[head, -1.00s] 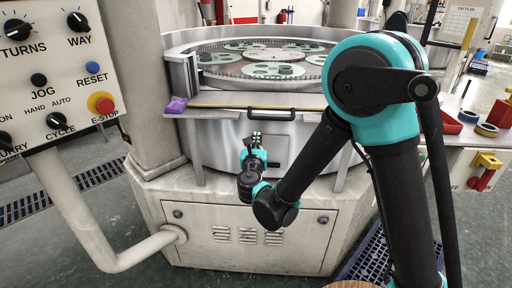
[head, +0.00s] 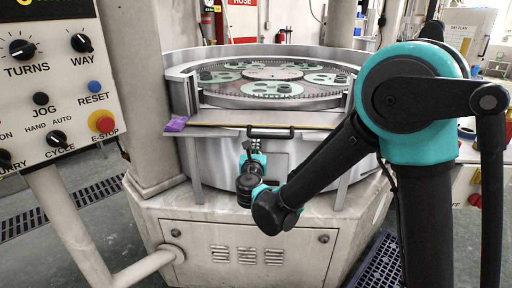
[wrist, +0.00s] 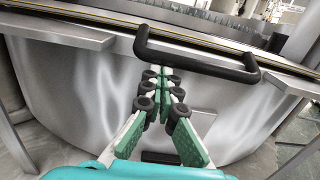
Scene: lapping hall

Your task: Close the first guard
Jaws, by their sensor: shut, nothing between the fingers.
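The guard (head: 215,131) is a flat metal panel with a yellow strip, lying roughly level across the front of the round lapping machine (head: 215,160). A black bar handle (head: 270,132) is fixed to its front edge; it also shows in the wrist view (wrist: 195,63). The machine's top is open above it, with the toothed ring and plates in plain view. My gripper (head: 252,138) is shut and empty, just below the left part of the handle. In the wrist view its green fingertips (wrist: 167,71) end close under the bar; I cannot tell whether they touch.
A control panel (head: 60,80) with knobs and a red stop button stands at the left on a pipe post. A purple cloth (head: 176,124) lies at the guard's left end. A pale column (head: 145,90) rises behind it. Floor grates (head: 375,262) lie on both sides.

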